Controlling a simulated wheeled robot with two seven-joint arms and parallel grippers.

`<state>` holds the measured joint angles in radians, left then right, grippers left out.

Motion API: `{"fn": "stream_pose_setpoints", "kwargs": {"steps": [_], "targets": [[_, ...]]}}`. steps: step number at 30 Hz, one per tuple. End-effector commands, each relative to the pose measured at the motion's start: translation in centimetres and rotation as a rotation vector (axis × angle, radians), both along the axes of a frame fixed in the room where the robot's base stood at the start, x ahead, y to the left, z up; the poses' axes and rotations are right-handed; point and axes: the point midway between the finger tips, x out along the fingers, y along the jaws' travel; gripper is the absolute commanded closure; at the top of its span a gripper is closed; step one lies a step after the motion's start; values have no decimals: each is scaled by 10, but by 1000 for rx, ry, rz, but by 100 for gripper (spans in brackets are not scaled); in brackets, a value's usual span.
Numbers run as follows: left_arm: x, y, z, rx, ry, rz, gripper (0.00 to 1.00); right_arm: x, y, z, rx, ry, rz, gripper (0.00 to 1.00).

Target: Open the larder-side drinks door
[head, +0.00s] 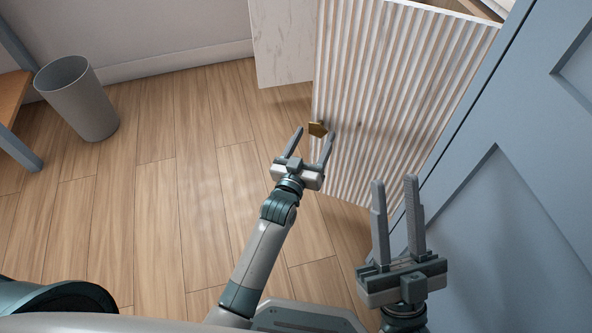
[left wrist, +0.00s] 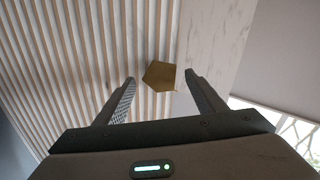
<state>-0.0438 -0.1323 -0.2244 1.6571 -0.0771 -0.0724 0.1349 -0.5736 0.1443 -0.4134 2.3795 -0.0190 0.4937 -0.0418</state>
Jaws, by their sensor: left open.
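The drinks door appears to be the pale ribbed panel (head: 385,90), which also fills the left of the left wrist view (left wrist: 70,60). A small brass handle (head: 317,129) sits at its left edge. In the left wrist view the handle (left wrist: 160,75) shows between my finger tips. My left gripper (head: 315,133) is open with a finger on either side of the handle in the picture; I cannot tell whether it touches it. My right gripper (head: 395,182) is open and empty, in front of the door's lower right. I cannot tell how far the door stands open.
A blue panelled front (head: 500,230) rises close to my right gripper. A pale marbled panel (head: 282,40) stands behind the door's left edge. A grey bin (head: 78,100) stands at the far left beside a wooden bench (head: 12,95). The wooden floor left of my left arm is clear.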

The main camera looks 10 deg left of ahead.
Motion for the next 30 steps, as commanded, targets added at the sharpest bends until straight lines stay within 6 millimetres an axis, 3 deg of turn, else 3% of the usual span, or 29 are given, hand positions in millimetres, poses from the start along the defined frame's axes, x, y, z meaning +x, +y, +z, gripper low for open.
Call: {"fn": "stream_pose_setpoints", "kwargs": {"steps": [8,11,21,30], "targets": [[-42,9,1,0,2,0,36,-4,12,-15,-22,103,23,69],[-62,13,1,2,3,-1,36,-6,18,-34,-49,187,39,69],[-127,29,1,1,2,1,36,16,18,-66,-121,380,38,69],[-157,35,1,0,-1,1,36,23,17,-82,-148,463,38,69]]}}
